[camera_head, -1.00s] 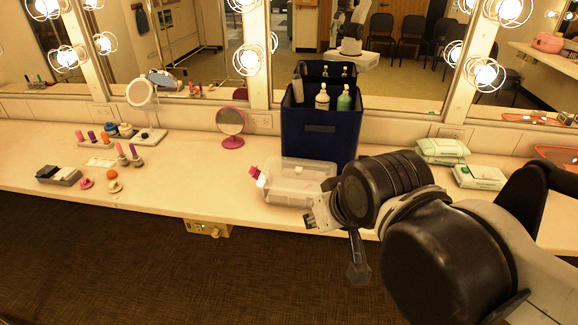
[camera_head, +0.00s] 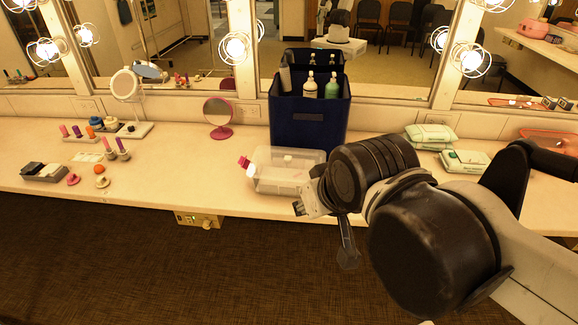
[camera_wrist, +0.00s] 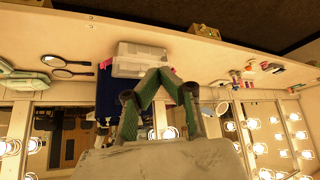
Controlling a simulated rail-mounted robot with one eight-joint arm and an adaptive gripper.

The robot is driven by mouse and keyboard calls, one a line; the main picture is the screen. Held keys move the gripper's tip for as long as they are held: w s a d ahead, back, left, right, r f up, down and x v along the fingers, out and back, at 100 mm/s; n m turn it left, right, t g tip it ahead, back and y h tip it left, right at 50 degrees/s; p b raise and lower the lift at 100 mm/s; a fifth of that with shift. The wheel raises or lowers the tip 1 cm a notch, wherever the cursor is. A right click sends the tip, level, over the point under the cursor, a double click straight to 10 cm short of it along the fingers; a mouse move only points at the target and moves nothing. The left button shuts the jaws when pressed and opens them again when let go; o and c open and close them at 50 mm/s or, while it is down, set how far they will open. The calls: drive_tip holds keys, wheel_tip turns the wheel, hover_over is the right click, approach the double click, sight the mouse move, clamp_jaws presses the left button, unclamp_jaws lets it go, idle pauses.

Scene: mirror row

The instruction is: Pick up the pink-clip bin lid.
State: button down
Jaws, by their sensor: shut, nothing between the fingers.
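Contact cannot be told. In the head view my arm covers the bin's right end.
A dark blue caddy (camera_head: 303,124) with bottles stands right behind the bin. A pink round mirror (camera_head: 219,117) is to its left, and wipe packs (camera_head: 463,161) lie to the right. Small cosmetics and a grey tray (camera_head: 44,172) are far left.

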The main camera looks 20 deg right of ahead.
idle(0.3)
drive_tip(key=c, duration=1.4)
unclamp_jaws()
